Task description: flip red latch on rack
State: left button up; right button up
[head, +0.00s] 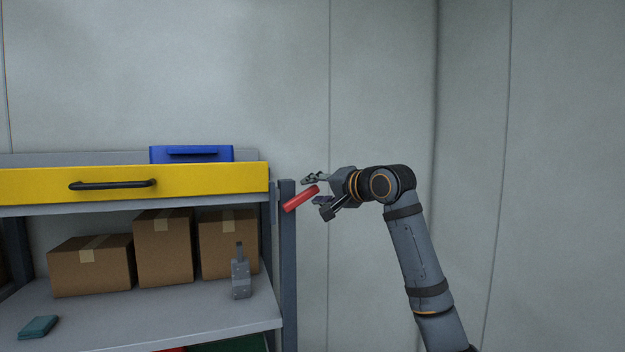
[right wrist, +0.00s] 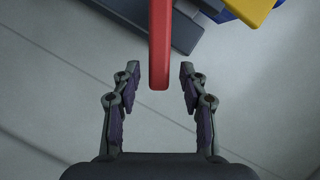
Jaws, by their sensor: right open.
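The red latch (head: 301,198) sticks out from the rack's right post (head: 288,240) and slants up to the right in the head view. My right gripper (head: 319,190) is open at the latch's outer end. In the right wrist view the red latch (right wrist: 160,45) comes down from the top, and its free end lies between the tips of my open right gripper (right wrist: 158,80). A gap shows on both sides of it, and neither finger touches it there. My left gripper is not in view.
The rack has a yellow drawer (head: 215,180) with a black handle, and a blue bin (head: 191,154) on top. Its shelf (head: 190,312) holds cardboard boxes (head: 163,250), a grey handheld device (head: 241,275) and a teal item (head: 39,327). Right of the post is open space before the wall.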

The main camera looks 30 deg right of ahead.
jog(key=shift+x, duration=0.95)
jog(key=shift+s+f, duration=0.1)
jog(key=shift+s, duration=0.1)
jog(key=shift+c, duration=1.1)
grip_shut()
